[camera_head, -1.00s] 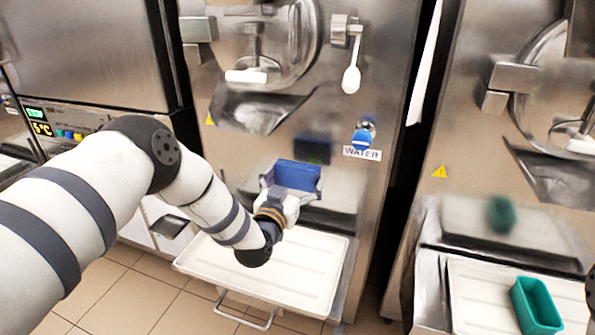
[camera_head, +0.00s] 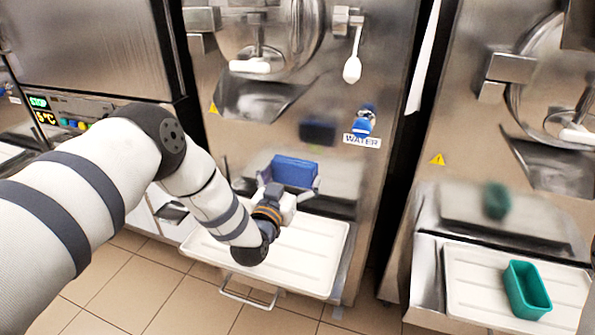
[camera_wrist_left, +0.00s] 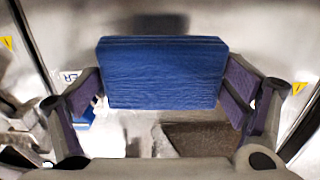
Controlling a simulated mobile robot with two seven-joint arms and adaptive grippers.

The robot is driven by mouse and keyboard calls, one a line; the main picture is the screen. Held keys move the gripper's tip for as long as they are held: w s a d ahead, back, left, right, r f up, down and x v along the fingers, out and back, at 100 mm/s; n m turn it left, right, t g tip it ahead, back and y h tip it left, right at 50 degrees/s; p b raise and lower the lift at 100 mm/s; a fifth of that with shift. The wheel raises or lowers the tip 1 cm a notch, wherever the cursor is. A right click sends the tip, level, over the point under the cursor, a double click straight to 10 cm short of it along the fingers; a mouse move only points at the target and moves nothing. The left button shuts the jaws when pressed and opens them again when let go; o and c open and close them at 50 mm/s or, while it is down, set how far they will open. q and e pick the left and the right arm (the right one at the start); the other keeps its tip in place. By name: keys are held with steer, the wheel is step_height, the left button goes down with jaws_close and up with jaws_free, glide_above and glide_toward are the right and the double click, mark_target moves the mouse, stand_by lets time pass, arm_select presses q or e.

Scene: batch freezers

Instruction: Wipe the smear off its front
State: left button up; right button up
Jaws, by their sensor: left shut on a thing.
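The front of the middle batch freezer (camera_head: 345,185) is brushed steel. A blue sponge-like block (camera_head: 294,171) is held in front of its lower part. My left gripper (camera_head: 292,183) is shut on the block, with one finger at each end; the block also fills the middle of the left wrist view (camera_wrist_left: 163,72). A gap seems to lie between block and panel. A dark bluish patch (camera_head: 318,131) on the panel looks like the block's reflection. I cannot make out a clear smear; the block and arm hide part of the front. My right gripper is not clearly in view.
A steel chute (camera_head: 258,98), a blue tap (camera_head: 364,121) and a WATER label (camera_head: 362,141) sit above. A white tray (camera_head: 310,262) juts out below. At right, a green container (camera_head: 526,290) stands on another freezer's tray (camera_head: 470,290).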

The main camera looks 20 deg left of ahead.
mark_target(308, 145)
arm_select(q)
steer(key=shift+r, duration=0.1)
steer(key=w, duration=0.2)
steer(key=w+b, duration=0.1)
steer(key=w, duration=0.1)
steer(key=w+r+b, duration=0.1)
steer(key=w, duration=0.1)
steer(key=shift+w+d, duration=0.1)
steer(key=shift+w, duration=0.1)
steer(key=shift+w+r, duration=0.25)
steer(key=shift+r, duration=0.1)
arm_select(e)
steer(key=shift+s+f+g, duration=0.6)
steer(key=shift+s+f, duration=0.75)
steer(key=shift+s, duration=0.05)
arm_select(q)
steer(key=shift+w+f+b, duration=0.1)
steer(key=shift+w+b, duration=0.5)
steer(key=shift+w, duration=0.4)
arm_select(e)
steer(key=shift+s+f, duration=0.6)
arm_select(q)
steer(key=shift+d, duration=0.1)
